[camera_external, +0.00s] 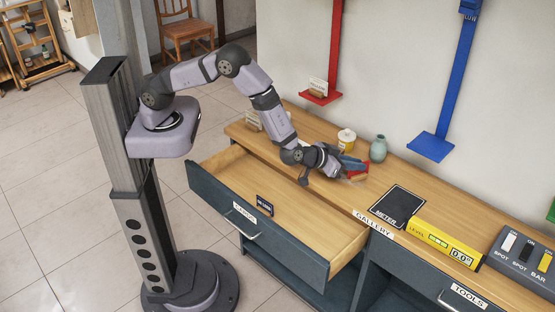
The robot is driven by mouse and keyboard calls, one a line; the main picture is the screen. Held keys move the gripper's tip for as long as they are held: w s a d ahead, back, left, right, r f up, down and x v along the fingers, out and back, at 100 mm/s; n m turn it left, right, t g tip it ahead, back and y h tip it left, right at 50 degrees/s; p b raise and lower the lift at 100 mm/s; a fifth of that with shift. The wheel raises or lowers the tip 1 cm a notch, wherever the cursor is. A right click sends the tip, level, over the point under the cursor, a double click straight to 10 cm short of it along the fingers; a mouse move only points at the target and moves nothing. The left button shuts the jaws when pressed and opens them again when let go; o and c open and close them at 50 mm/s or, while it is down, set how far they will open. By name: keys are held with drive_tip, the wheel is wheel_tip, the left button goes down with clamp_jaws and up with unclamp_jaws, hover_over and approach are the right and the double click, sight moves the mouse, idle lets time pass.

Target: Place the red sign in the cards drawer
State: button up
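The cards drawer (310,253) is pulled out from the dark blue bench, with a light wood inside and a label on its front. A small dark blue sign (265,205) stands inside it near the front. My gripper (352,168) is low over the bench top, to the right of the drawer's back end. A small red piece (357,178), perhaps the red sign, shows at the fingertips, close to the wood. The fingers partly hide it, and I cannot tell whether they are closed on it.
A yellow-labelled jar (346,139) and a green vase (378,149) stand just behind my gripper. To the right are a black meter mat (398,206), a yellow level (447,243) and a switch box (524,262). Red (321,97) and blue (430,146) wall stands hang behind.

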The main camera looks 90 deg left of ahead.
drive_tip(key=s+d+r+m+g+h, duration=0.1)
drive_tip(key=s+r+g+h, duration=0.1)
drive_tip(key=s, duration=0.7)
drive_tip(key=s+d+r+m+g+h+b, duration=0.1)
drive_tip(key=s+d+r+m+g+h, duration=0.1)
drive_tip(key=s, duration=0.7)
drive_tip(key=shift+r+g+h, duration=0.5)
drive_tip(key=shift+r+h, duration=0.3)
drive_tip(key=shift+h, duration=0.4)
drive_tip(key=shift+o, duration=0.3)
drive_tip(key=s+a+g, duration=0.3)
drive_tip(key=s+a, duration=0.2)
drive_tip(key=s, duration=0.5)
drive_tip(key=s+a+m+g+y, duration=0.1)
drive_tip(key=s+a+g, duration=0.2)
drive_tip(key=s, duration=0.8)
drive_tip(key=shift+a+m+g, duration=0.3)
drive_tip(key=shift+a+g, duration=0.1)
drive_tip(key=shift+a, duration=0.6)
drive_tip(key=shift+s, duration=0.1)
drive_tip(key=shift+r, duration=0.1)
